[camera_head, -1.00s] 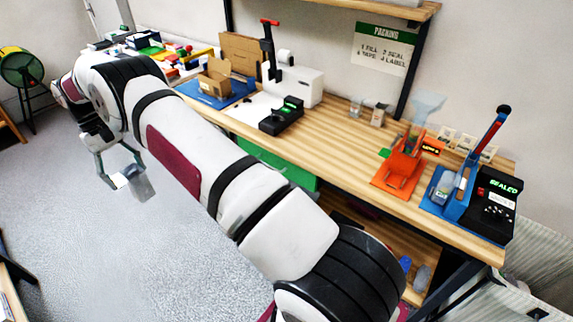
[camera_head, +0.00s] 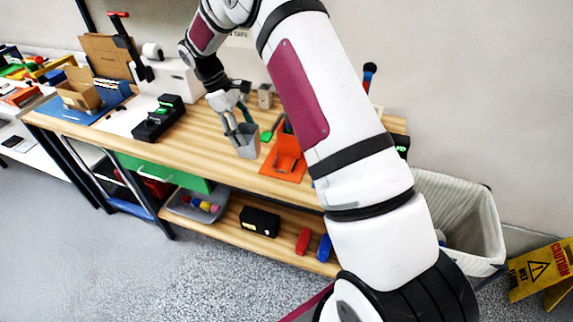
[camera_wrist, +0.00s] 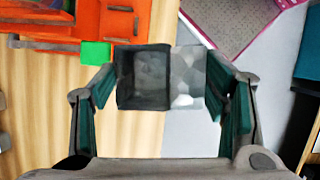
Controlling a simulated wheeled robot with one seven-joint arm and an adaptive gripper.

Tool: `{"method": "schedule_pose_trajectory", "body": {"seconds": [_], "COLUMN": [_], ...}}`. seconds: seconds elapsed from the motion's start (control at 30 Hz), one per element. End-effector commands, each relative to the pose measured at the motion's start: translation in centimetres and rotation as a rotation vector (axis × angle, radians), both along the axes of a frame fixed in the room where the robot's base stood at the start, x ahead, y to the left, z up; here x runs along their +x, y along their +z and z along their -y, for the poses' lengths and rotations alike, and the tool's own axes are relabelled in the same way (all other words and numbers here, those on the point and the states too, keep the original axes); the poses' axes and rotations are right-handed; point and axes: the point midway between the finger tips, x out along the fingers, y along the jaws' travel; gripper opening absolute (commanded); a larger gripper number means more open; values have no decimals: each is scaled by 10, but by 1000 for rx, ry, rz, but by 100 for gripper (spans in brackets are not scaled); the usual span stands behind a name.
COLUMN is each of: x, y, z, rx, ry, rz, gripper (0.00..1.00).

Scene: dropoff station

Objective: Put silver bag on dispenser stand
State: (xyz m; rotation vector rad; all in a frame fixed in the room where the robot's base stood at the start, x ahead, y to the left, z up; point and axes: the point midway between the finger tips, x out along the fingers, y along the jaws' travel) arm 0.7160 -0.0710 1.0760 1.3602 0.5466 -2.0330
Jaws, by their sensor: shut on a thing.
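My gripper (camera_head: 238,121) is shut on the silver bag (camera_head: 247,141), a small grey open-topped pouch. In the wrist view the bag (camera_wrist: 145,78) sits between the green-padded fingers (camera_wrist: 160,98), and its dark inside faces the camera. The bag is at the front edge of the wooden bench, left of the orange dispenser stand (camera_head: 284,165). The stand also shows at the top left of the wrist view (camera_wrist: 66,22). The bag and stand look apart.
A black scale (camera_head: 159,119) stands left on the bench (camera_head: 205,143), and a small grey cup (camera_head: 265,96) stands behind. My arm covers most of the sealer at right. A lower shelf holds a black box (camera_head: 259,221).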

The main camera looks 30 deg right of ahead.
Motion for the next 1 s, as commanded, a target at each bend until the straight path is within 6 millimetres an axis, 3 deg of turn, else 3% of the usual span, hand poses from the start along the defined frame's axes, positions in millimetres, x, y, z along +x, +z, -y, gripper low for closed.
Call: {"method": "schedule_pose_trajectory", "body": {"seconds": [0.3, 0.6, 0.8, 1.0], "x": [-37, -86, -103, -91], "y": [-2, -14, -20, -35], "z": [29, 25, 21, 39], "rx": [-2, -1, 0, 3], "ry": [713, 1275, 1443, 1465], "rz": [0, -2, -4, -3], "gripper": [40, 40, 40, 40]}}
